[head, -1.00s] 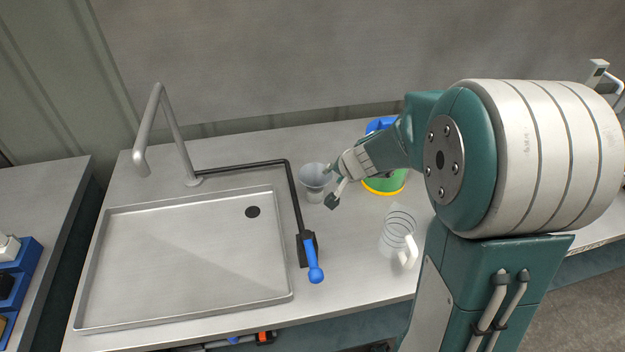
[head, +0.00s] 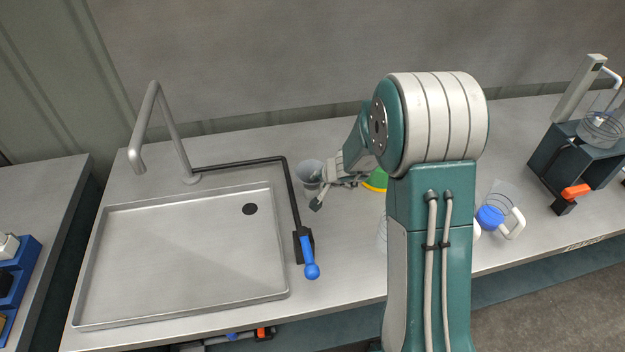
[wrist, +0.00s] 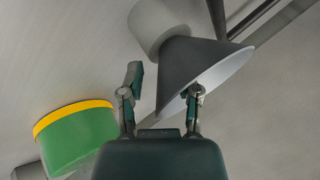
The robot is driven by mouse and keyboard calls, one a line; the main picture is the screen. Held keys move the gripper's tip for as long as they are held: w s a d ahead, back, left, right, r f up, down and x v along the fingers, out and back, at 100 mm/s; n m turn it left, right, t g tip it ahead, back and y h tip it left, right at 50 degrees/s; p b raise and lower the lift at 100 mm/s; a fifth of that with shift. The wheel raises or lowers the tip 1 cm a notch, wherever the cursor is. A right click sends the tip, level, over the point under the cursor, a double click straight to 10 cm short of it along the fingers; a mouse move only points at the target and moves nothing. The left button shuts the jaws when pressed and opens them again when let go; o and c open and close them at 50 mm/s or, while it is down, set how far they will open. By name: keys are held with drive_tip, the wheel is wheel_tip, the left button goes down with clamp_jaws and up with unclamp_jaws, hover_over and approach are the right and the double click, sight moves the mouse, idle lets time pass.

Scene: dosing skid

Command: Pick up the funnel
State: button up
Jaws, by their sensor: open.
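The funnel (head: 308,170) is a grey cone on the counter to the right of the black pipe. In the wrist view the funnel (wrist: 190,65) shows as a dark grey cone with a pale inside, its narrow end toward a light grey round piece (wrist: 155,25). My gripper (head: 323,190) is at the funnel's right side, partly covering it. In the wrist view my gripper (wrist: 162,97) is open. Its left finger is outside the cone and its right finger overlaps the mouth, with part of the rim between them. I cannot tell whether either finger touches.
A green container with a yellow rim (head: 375,181) stands just right of my gripper. A sink (head: 185,260) with a tap (head: 165,130) is at left. The black pipe (head: 292,200) has a blue-handled lever (head: 310,270). A jug (head: 500,210) stands right of my arm.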

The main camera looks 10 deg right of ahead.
drive_tip(key=shift+a, duration=0.2)
drive_tip(key=shift+c, duration=0.4)
clamp_jaws()
drive_tip(key=shift+r, duration=0.15)
